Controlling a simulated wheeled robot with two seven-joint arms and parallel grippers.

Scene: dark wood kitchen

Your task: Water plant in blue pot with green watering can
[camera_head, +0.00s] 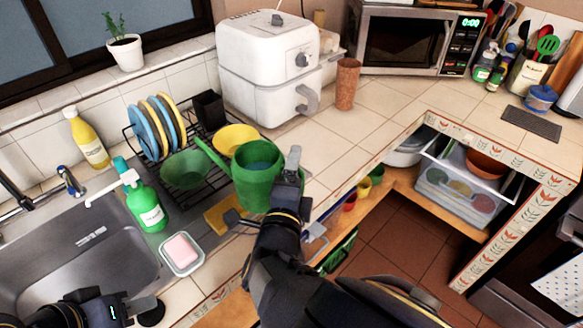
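The green watering can (254,187) is in the middle of the head view, by the counter's front edge, its spout pointing to the upper left. My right gripper (280,195) is at its right side, overlapping the handle area. I cannot tell whether the fingers are closed on it. My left gripper (125,310) is low at the left edge of the view, in front of the sink, away from the can. Its fingers are mostly cut off or hidden. No blue pot shows; a small plant in a white pot (126,54) stands on the window ledge.
A dish rack with plates (155,127) and bowls (186,170) lies behind the can. A white air fryer (268,65) and brown cup (347,84) stand farther back; the right-hand counter is mostly clear.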

